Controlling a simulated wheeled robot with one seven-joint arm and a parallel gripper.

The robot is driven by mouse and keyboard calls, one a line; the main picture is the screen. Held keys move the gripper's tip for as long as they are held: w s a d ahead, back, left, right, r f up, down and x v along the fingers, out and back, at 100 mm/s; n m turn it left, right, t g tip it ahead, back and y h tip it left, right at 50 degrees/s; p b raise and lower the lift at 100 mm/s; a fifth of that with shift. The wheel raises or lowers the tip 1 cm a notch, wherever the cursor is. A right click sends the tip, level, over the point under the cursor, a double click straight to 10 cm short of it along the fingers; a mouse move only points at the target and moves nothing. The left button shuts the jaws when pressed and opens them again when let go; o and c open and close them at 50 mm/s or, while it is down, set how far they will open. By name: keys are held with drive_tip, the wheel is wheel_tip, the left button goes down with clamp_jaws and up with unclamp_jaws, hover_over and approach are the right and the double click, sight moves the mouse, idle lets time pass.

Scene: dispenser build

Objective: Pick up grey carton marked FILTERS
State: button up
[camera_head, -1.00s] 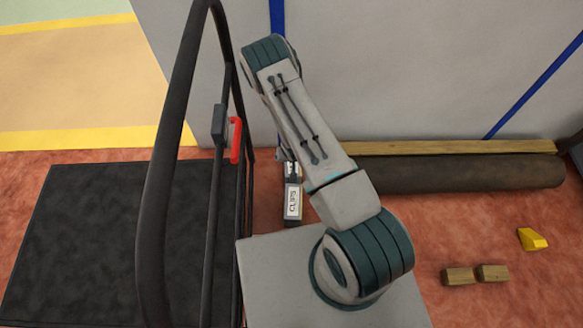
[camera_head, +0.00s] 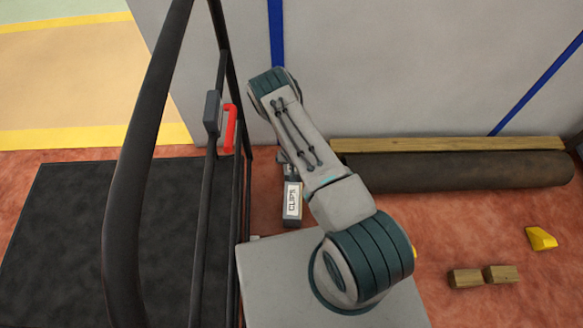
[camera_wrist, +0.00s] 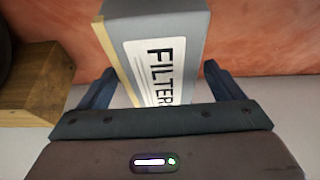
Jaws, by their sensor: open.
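The grey carton marked FILTERS (camera_wrist: 155,50) shows in the wrist view, with a white label and a tan edge on its left. My gripper (camera_wrist: 160,88) is open, with one dark finger on each side of the carton's near end. I cannot tell whether either finger touches it.
A black railing with a red handle (camera_head: 230,128) stands left of my arm. A wooden beam (camera_head: 450,144) and a dark roll (camera_head: 460,172) lie along the wall. Wooden blocks (camera_head: 483,277) and a yellow piece (camera_head: 541,238) lie on open red floor. A wooden piece (camera_wrist: 35,85) is left of the gripper.

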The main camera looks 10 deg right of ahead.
drive_tip(key=shift+w+f, duration=0.2)
drive_tip(key=shift+f, duration=0.35)
drive_tip(key=shift+f+b, duration=0.2)
drive_tip(key=shift+b, duration=0.2)
idle(0.3)
drive_tip(key=c, duration=1.5)
